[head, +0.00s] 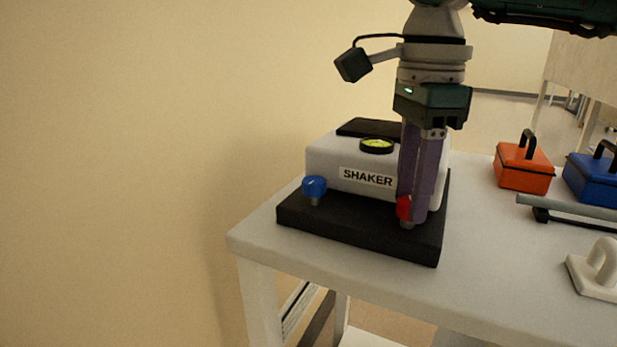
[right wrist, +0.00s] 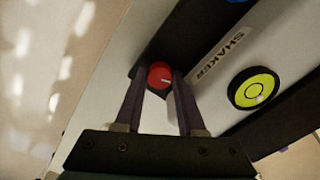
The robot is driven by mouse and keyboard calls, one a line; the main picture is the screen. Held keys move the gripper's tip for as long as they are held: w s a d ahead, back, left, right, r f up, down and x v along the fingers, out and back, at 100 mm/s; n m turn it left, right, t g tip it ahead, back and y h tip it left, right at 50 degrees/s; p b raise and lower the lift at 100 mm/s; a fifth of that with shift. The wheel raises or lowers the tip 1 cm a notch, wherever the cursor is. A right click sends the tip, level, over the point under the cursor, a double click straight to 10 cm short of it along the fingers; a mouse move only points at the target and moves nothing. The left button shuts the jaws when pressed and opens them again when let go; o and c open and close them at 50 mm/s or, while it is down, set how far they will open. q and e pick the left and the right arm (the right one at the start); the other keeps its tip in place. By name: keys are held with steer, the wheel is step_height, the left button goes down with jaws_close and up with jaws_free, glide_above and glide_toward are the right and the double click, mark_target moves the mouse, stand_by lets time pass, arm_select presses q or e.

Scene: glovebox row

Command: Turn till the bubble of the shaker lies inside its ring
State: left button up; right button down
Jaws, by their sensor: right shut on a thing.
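The shaker (head: 330,160) is a white box labelled SHAKER on a black base plate (head: 360,232), near the table's left corner. Its round yellow-green level (head: 377,146) sits on top and shows larger in the right wrist view (right wrist: 254,89). There a small pale bubble seems to lie toward the lower right of the dark ring, perhaps across its line. A blue knob (head: 314,186) is at the front left. My right gripper (head: 413,212) points down and is shut on the red knob (right wrist: 160,76) at the front right; the knob's white mark shows. My left gripper is not in view.
The white table (head: 480,260) has free room right of the shaker. An orange box (head: 522,168) and a blue box (head: 595,178) with handles stand farther right. A grey bar (head: 570,207) and a white handled block (head: 597,272) lie nearer. A wall is at left.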

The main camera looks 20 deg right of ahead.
stand_by(0.5)
steer(key=c, duration=0.8)
jaws_free()
